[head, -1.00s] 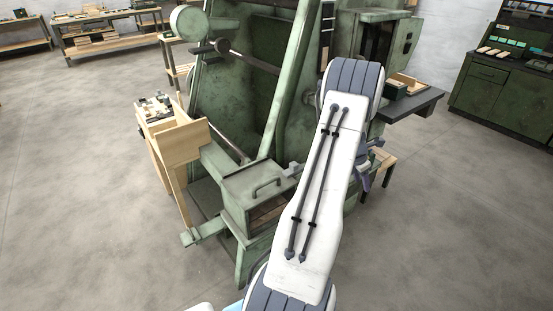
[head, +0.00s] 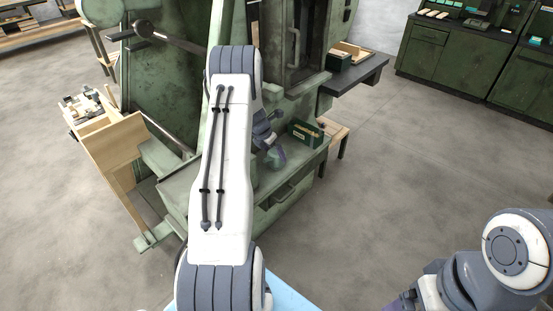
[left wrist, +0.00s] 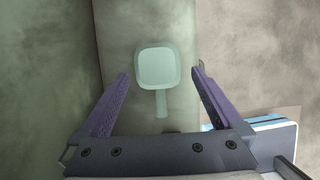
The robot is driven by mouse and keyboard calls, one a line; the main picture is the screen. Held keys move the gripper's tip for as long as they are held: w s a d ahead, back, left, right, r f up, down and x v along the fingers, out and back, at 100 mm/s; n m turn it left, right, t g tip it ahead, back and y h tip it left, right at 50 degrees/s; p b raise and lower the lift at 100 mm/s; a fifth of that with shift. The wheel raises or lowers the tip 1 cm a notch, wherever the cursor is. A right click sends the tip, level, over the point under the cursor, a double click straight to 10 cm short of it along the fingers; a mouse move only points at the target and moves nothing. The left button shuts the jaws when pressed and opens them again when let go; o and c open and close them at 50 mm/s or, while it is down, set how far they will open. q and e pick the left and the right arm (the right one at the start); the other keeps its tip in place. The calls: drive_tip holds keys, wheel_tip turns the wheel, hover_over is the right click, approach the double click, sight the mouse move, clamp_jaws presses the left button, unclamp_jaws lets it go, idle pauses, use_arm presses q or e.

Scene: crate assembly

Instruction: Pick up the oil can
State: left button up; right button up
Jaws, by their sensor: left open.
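The oil can (left wrist: 157,68) shows in the left wrist view as a pale green, rounded square shape with a narrow stem pointing toward the gripper. It lies between the two purple fingertips of my left gripper (left wrist: 160,70) in the picture, with a gap on both sides. The fingers are open and hold nothing. In the head view, my left gripper (head: 272,148) is over the green machine's ledge, partly hidden by my arm; a small greenish shape beside it (head: 277,158) looks like the can. My right gripper (head: 405,301) shows only in part at the bottom edge.
The large green machine (head: 170,85) rises behind my left arm. A green box (head: 305,133) stands on the ledge right of the left gripper. A dark shelf (head: 355,76) juts out farther back. A wooden stand (head: 113,143) is at left. Floor on the right is clear.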

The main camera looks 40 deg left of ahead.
sight(276, 156)
use_arm(q)
drive_tip(key=x, duration=0.4)
drive_tip(key=shift+w+a+f, duration=0.1)
drive_tip(key=shift+f, duration=0.25)
drive_tip(key=shift+r, duration=0.1)
drive_tip(key=c, duration=1.3)
drive_tip(key=shift+c, duration=0.2)
